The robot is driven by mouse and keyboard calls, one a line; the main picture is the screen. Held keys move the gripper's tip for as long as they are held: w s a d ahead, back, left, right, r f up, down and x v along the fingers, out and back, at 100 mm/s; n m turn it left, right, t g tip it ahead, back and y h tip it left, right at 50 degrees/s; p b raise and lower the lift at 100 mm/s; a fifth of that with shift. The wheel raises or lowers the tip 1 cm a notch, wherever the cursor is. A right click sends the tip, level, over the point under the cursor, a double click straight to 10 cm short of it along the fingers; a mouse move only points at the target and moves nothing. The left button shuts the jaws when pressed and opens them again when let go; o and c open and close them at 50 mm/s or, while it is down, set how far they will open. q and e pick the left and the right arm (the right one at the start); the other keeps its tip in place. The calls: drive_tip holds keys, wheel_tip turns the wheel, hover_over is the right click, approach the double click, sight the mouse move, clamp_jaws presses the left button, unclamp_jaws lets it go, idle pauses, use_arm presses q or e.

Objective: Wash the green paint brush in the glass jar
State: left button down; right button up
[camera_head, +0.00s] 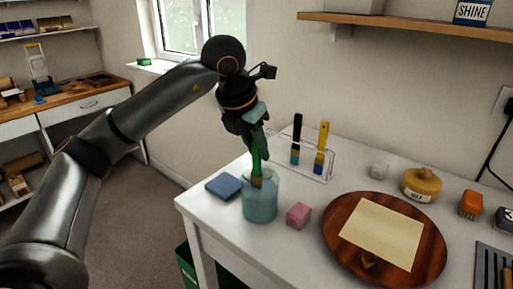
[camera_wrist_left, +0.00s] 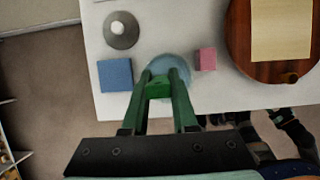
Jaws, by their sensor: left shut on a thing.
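The green paint brush (camera_head: 257,147) stands slightly tilted with its lower end inside the glass jar (camera_head: 261,206). The jar is bluish, see-through and looks to hold liquid; it is near the table's left end. My left gripper (camera_head: 257,136) is above the jar, shut on the brush's handle. In the left wrist view the brush's green end (camera_wrist_left: 158,88) shows between the fingers, with the jar (camera_wrist_left: 178,66) partly hidden behind. Dark jointed parts at the lower right of that view look like my right arm; its jaws are unclear.
A blue block (camera_head: 224,187) lies left of the jar and a pink cube (camera_head: 298,215) right of it. A rack (camera_head: 318,174) with two brushes stands behind. A round wooden board (camera_head: 431,249) with a pale sheet (camera_head: 383,233) lies to the right.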

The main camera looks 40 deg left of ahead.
use_arm(q)
drive_tip(key=shift+d+r+p, duration=0.15)
drive_tip(key=shift+r+p, duration=0.35)
drive_tip(key=shift+r, duration=0.65)
drive_tip(key=shift+d+r+p, duration=0.2)
drive_tip(key=shift+r+p, duration=0.65)
drive_tip(key=shift+p, duration=0.1)
drive_tip(key=shift+s+d+r+p, duration=0.1)
drive_tip(key=shift+r+p, duration=0.55)
drive_tip(key=shift+r, duration=0.2)
use_arm(e)
drive_tip(key=d+r, duration=0.1)
drive_tip(key=s+d+r, duration=0.1)
drive_tip(key=shift+d+r+m+h, duration=0.2)
drive_tip(key=shift+r+m+h, duration=0.1)
drive_tip(key=shift+r, duration=0.05)
drive_tip(key=shift+s+f, duration=0.1)
drive_tip(key=shift+s, duration=0.1)
drive_tip(key=shift+w+a, duration=0.1)
drive_tip(key=shift+w, duration=0.05)
